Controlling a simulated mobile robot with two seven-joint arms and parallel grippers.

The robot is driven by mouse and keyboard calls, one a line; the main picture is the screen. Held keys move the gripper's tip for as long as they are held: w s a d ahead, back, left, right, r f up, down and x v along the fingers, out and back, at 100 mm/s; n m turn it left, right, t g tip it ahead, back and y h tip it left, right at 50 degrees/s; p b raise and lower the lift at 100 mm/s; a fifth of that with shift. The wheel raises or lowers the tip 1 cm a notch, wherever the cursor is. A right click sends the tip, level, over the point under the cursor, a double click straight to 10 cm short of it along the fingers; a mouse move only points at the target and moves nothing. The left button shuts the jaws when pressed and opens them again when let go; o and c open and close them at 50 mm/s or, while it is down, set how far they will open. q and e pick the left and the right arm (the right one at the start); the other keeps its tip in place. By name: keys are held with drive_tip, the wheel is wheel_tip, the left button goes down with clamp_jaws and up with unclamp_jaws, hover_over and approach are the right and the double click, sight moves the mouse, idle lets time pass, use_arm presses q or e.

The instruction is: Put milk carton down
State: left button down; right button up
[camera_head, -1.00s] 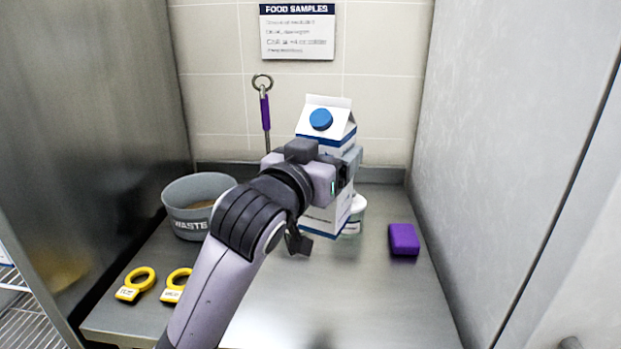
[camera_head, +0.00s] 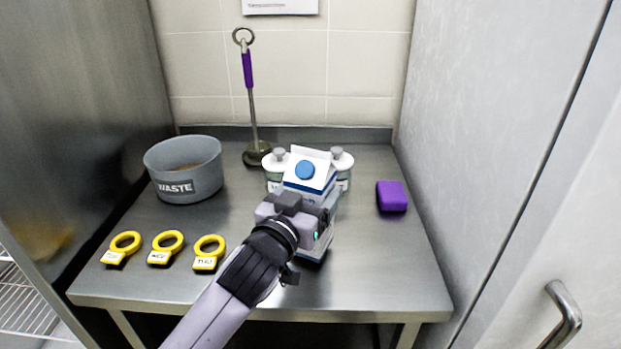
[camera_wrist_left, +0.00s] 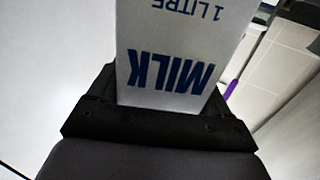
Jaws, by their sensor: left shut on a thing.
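The milk carton (camera_head: 311,171) is white and blue with a blue cap. It is upright in my left gripper (camera_head: 318,217), near the middle of the steel table (camera_head: 365,275) in the head view. My left gripper is shut on its body and hides part of it. The carton's base shows just below the gripper; I cannot tell whether it touches the table. In the left wrist view the carton (camera_wrist_left: 175,60) fills the space between the fingers, its "MILK" lettering upside down. My right gripper is not in view.
Two lidded jars (camera_head: 343,165) stand behind the carton, partly hidden. A purple block (camera_head: 391,196) lies right. The front right of the table is clear.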

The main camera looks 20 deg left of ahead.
use_arm(q)
drive_tip(key=shift+f, duration=0.55)
unclamp_jaws()
drive_tip(key=shift+f, duration=0.25)
drive_tip(key=shift+r, duration=0.15)
drive_tip(key=s+a+b, duration=0.1)
drive_tip(key=s, duration=1.1)
drive_tip(key=shift+a, duration=0.15)
